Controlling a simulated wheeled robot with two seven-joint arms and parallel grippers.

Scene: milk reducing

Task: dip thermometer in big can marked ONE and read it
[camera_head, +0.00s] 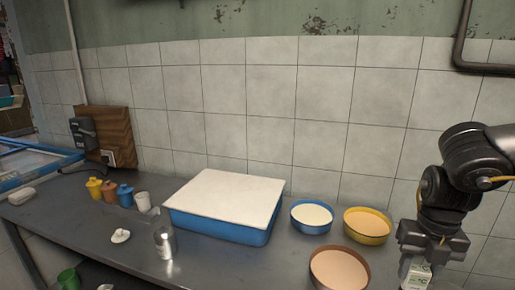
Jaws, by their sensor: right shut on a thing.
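My right gripper (424,256) is at the lower right, pointing down. It is shut on the thermometer (416,275), a pale device with a green display. Its lower part is cut off by the frame's bottom edge, and I cannot read the figures. No can marked ONE can be made out in this view. My left gripper is not in view.
A blue tub with a cream top (225,200) stands mid-table. Blue (312,228), yellow (367,240) and brown (325,284) round pans stand left of my right gripper. A silver bottle (165,242), a white lid (120,236) and small coloured pots (125,195) are further left.

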